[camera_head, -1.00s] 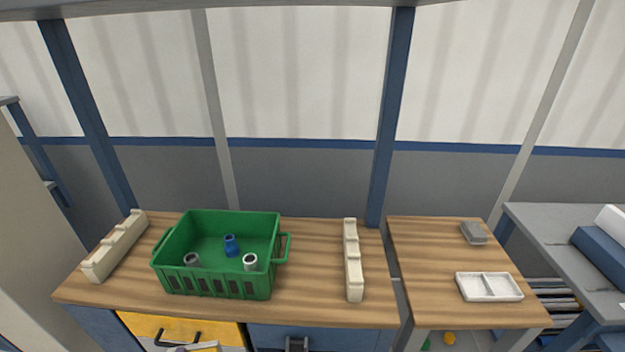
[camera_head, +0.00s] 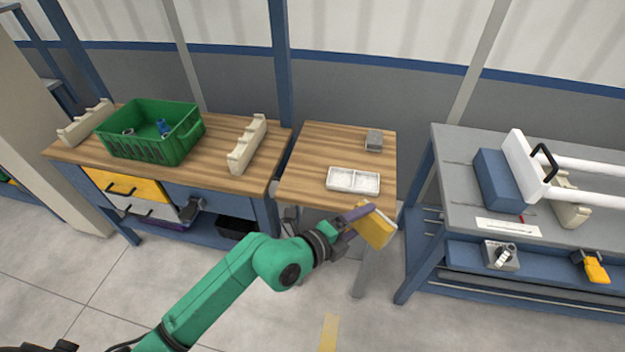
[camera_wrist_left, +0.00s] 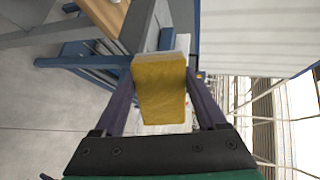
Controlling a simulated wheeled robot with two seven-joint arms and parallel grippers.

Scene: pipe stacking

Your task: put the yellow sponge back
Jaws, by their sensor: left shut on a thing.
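The yellow sponge (camera_head: 377,229), with a pale layer on one side, is held by my left gripper (camera_head: 357,219) in front of the small wooden table (camera_head: 318,150). In the left wrist view the sponge (camera_wrist_left: 161,93) sits between the two dark fingers of the gripper (camera_wrist_left: 163,88), which are shut on it. The sponge is tilted and in the air, near the table's front right edge. A white two-part tray (camera_head: 353,170) lies on this table; nothing shows in its compartments. My right gripper is not in view.
A grey block (camera_head: 374,140) lies at the back of the small table. A green crate (camera_head: 150,150) with pipe pieces stands on the left workbench beside cream racks (camera_head: 248,146). A grey bench (camera_head: 460,175) with white pipes is at right. Open floor lies in front.

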